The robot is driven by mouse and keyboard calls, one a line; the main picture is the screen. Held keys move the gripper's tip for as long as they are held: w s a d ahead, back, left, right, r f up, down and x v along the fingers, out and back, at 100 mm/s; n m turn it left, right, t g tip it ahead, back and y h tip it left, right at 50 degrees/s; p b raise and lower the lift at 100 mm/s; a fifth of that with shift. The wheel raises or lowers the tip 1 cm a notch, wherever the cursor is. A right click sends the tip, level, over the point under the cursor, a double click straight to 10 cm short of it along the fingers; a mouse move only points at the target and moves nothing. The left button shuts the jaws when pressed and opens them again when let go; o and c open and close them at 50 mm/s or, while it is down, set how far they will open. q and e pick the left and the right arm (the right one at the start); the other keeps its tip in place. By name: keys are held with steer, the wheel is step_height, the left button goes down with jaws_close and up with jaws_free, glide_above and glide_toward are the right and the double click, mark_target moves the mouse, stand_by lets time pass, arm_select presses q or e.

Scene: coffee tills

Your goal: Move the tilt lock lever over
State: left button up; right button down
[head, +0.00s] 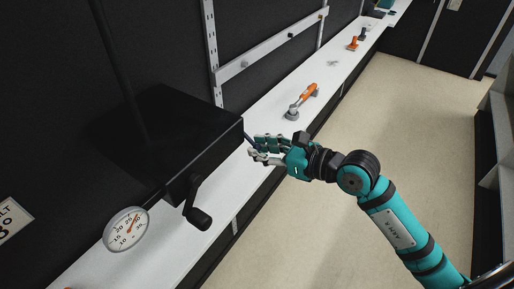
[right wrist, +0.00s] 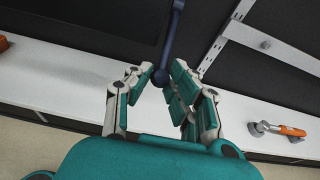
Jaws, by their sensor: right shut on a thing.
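The tilt lock lever (right wrist: 171,42) is a dark blue rod with a round ball end in the right wrist view. Its ball sits between the two fingers of my right gripper (right wrist: 160,88), which is shut on it. In the head view, a short piece of the lever (head: 248,138) shows at the right side of a black box (head: 165,130), and my right gripper (head: 262,150) is beside that side. The fingers hide most of the lever there. My left gripper is not in view.
A black crank handle (head: 198,215) and a round dial (head: 127,229) are on the box's near side. A white shelf (head: 265,112) runs along the dark wall, with an orange-handled tool (head: 304,98) beyond the gripper. The floor to the right is clear.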

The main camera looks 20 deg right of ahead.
steer(key=shift+r, duration=0.2)
steer(key=shift+s+d+r+p, duration=0.25)
steer(key=shift+r+p, duration=0.15)
steer(key=shift+r, duration=0.2)
steer(key=shift+s+d+r+p, duration=0.2)
steer(key=shift+r+p, duration=0.15)
steer(key=shift+r, duration=0.2)
step_height(320, 180, up, 3)
steer(key=shift+s+f+p, duration=0.15)
steer(key=shift+f+p, duration=0.05)
steer(key=shift+p, duration=0.8)
steer(key=c, duration=1.1)
jaws_free()
steer(key=shift+s+d+f, duration=0.1)
steer(key=shift+d, duration=0.05)
steer(key=shift+c, duration=0.2)
